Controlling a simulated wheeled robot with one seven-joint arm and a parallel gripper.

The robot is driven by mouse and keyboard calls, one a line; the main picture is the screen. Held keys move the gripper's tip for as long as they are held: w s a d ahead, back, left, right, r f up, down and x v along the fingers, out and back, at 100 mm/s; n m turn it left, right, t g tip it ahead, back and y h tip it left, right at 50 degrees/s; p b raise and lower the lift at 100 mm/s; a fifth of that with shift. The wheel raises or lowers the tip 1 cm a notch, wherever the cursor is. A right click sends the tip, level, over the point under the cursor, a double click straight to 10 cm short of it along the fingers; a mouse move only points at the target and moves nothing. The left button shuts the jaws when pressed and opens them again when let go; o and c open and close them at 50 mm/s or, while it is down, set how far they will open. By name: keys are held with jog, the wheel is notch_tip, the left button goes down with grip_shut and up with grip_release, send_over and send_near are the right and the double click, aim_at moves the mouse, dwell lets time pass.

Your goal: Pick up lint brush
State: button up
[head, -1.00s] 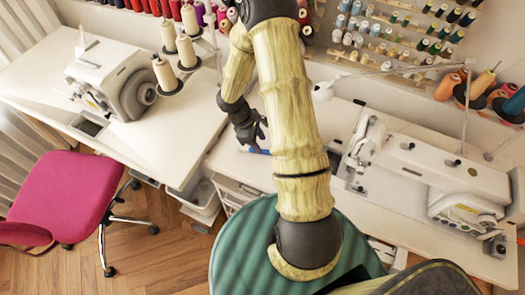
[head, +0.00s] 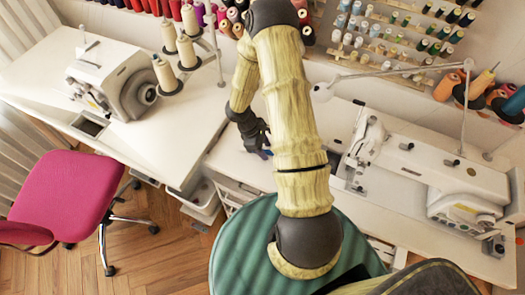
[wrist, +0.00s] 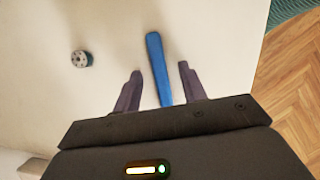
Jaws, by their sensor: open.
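The lint brush (wrist: 155,50) shows in the wrist view as a long blue handle lying on the white table (wrist: 110,25). Its lower end runs out of sight behind my gripper's body, so I cannot see its head. My gripper (wrist: 160,70) is open and empty, with one dark finger on each side of the blue handle. I cannot tell whether the fingers are down at the handle's height. In the head view my gripper (head: 259,144) is over the table's left part, with a small bit of blue (head: 266,153) at its fingers.
A sewing machine (head: 440,175) stands right of my arm, another (head: 115,80) on the left table. A pink chair (head: 62,200) and a green rounded surface (head: 240,250) are in front.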

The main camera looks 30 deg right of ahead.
jog(key=shift+f, duration=0.15)
grip_shut()
notch_tip(320, 180, up, 10)
dwell(0.8)
dwell(0.4)
